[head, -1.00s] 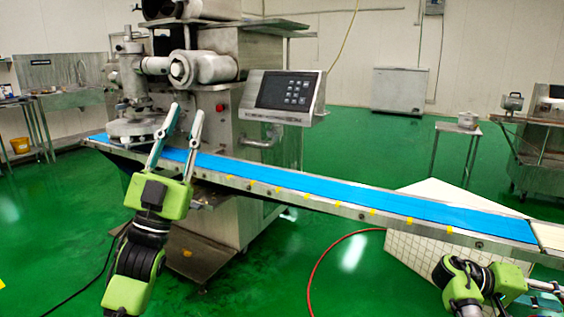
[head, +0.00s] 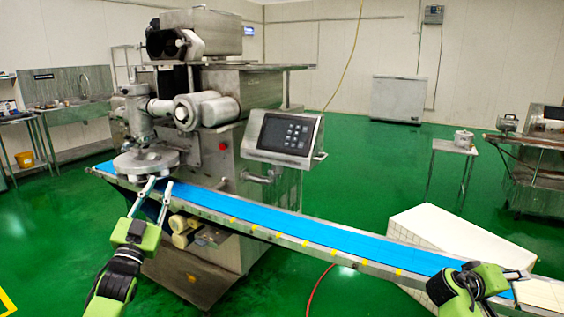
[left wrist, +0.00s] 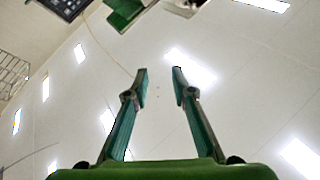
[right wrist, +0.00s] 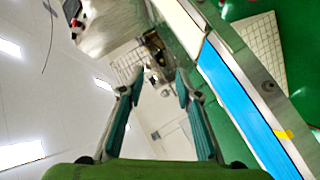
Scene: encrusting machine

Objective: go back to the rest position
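My left gripper (head: 159,184) points up in the head view, in front of the round plate of the encrusting machine (head: 220,165) and the far left end of its belt. In the left wrist view its fingers (left wrist: 160,72) stand apart with only wall and ceiling lights between them. My right gripper (head: 518,281) is at the lower right of the head view, overlapping the near end of the blue belt (head: 330,234). In the right wrist view its fingers (right wrist: 159,75) are apart and empty, with the belt beside them.
A control panel (head: 285,137) sticks out from the machine above the belt. A white tiled block (head: 440,232) stands behind the belt's right end. A small table with a pot (head: 463,138) and a steel bench (head: 540,155) are farther right. Green floor is open between.

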